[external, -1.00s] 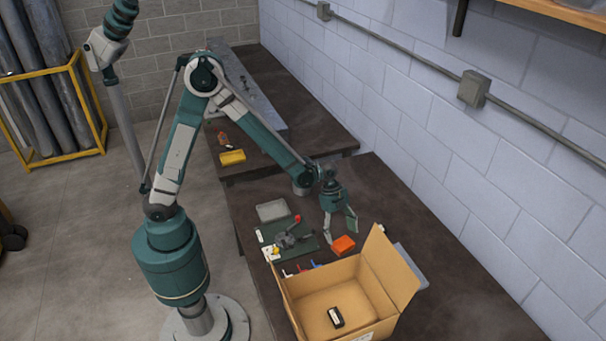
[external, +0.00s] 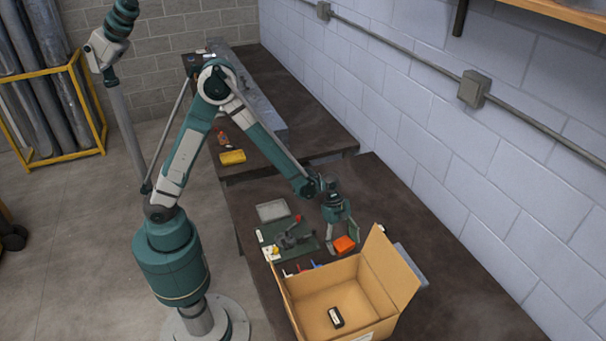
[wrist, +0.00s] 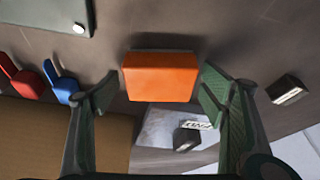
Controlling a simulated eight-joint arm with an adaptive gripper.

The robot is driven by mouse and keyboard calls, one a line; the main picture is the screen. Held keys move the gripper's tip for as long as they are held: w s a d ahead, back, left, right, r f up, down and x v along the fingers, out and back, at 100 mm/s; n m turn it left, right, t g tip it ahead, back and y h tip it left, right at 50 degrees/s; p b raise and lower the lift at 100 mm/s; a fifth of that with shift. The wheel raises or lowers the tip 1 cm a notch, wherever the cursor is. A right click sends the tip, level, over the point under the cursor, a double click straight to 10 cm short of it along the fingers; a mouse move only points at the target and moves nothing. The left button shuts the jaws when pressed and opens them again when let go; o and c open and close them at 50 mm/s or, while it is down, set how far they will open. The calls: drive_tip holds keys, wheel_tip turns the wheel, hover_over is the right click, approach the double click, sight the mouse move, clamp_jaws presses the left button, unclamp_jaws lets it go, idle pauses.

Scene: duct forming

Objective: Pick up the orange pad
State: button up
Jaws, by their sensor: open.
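The orange pad (external: 344,245) is a small orange block on the dark bench, just behind the open cardboard box. In the wrist view the pad (wrist: 160,77) lies near the middle, between and a little beyond the two green fingers. My gripper (external: 341,240) points down over the pad with its fingers spread. I cannot tell the exact height left between the fingertips and the bench.
The open cardboard box (external: 292,300) stands close in front of the pad, with a black item (external: 335,317) inside. A green mat with a clamp-like tool (external: 290,236) lies to the left. Red and blue handles (wrist: 62,82) and a small dark block (wrist: 287,88) lie nearby.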

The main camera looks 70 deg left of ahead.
sight(343, 243)
idle(0.4)
drive_tip(key=c, duration=1)
drive_tip(key=shift+r, duration=0.15)
drive_tip(key=shift+r+p, duration=0.45)
drive_tip(key=shift+r, duration=4.45)
